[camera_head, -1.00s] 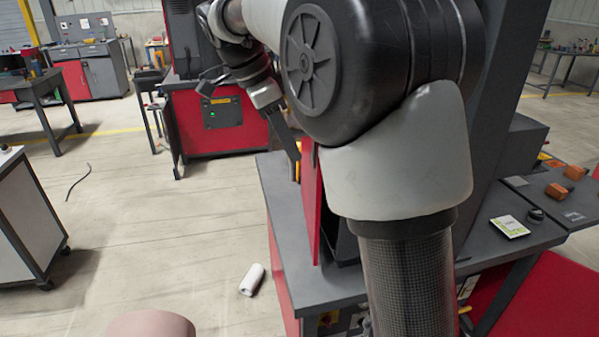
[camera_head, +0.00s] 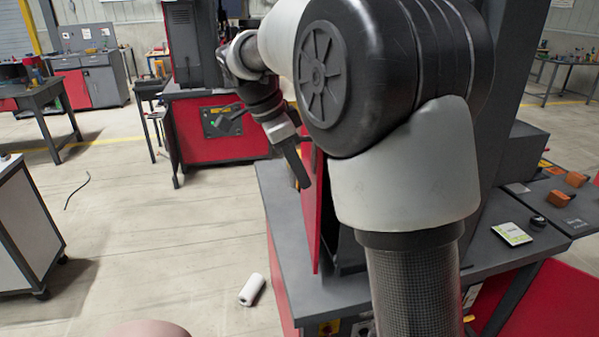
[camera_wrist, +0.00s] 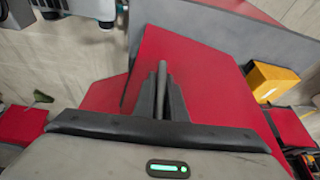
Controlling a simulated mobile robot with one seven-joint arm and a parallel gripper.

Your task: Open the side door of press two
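The side door of press two is a red panel (camera_head: 311,215), seen nearly edge-on in the head view beside the press's grey table. In the wrist view the red panel (camera_wrist: 205,75) fills the middle. A grey bar, likely the door handle (camera_wrist: 161,75), stands between my two dark fingertips. My gripper (camera_wrist: 160,95) looks shut on this bar, with a finger close on each side. In the head view my gripper (camera_head: 300,175) points down at the red panel, on its left side. The contact is hidden there, and my arm covers much of the press.
The grey table (camera_head: 290,270) carries a white-green card (camera_head: 512,233) and orange blocks (camera_head: 577,179) at right. A white roll (camera_head: 252,289) lies on the floor. A white cart (camera_head: 25,225) stands at left. Open floor lies between cart and table. A yellow box (camera_wrist: 270,82) is right of the panel.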

